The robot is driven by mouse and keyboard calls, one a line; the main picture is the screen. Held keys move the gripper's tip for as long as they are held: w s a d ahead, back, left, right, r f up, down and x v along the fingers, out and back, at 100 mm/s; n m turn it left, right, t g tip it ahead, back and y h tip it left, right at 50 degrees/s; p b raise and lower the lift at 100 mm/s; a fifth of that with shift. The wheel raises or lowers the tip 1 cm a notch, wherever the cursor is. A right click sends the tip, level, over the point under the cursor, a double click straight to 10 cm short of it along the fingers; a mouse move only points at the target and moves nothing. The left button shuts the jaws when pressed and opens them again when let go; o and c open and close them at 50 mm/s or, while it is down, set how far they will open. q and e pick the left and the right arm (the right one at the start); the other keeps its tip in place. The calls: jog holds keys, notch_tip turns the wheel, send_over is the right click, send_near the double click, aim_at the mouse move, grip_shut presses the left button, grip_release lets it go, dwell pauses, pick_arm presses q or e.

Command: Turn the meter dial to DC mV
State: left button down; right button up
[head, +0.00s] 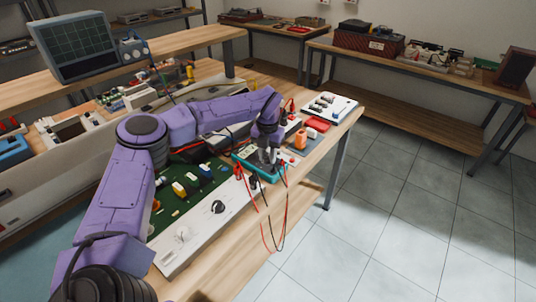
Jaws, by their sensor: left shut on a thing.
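The meter (240,157) is a small unit with a teal case. It lies on the wooden bench beside the open hifi, near the bench's right edge. My left gripper (268,166) points down over the meter, shut on its dial. The dial and its markings are hidden by the gripper, so I cannot read the setting. Red and black test leads (284,205) run from the meter and hang over the bench edge. My right gripper is not in view.
The open hifi (208,222) has a green board and a pale front panel with knobs. An orange item (300,139), a red tray (318,124) and a white panel (332,106) lie beyond the meter. The tiled floor (400,220) at right is clear.

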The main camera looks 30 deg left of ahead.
aim_at(268, 157)
pick_arm(q)
jog(key=m+p, duration=0.1)
jog(key=m, duration=0.3)
jog(key=shift+r+m, duration=0.15)
jog(key=shift+m, duration=0.15)
jog(key=m+p, duration=0.1)
jog(key=m, duration=0.4)
dwell(0.5)
jog(key=c, duration=0.9)
grip_release()
jog(key=shift+o, duration=0.2)
jog(key=shift+r, duration=0.25)
notch_tip(268, 157, up, 10)
jog(key=b, duration=0.1)
jog(key=shift+b, duration=0.35)
jog(key=shift+f, duration=0.1)
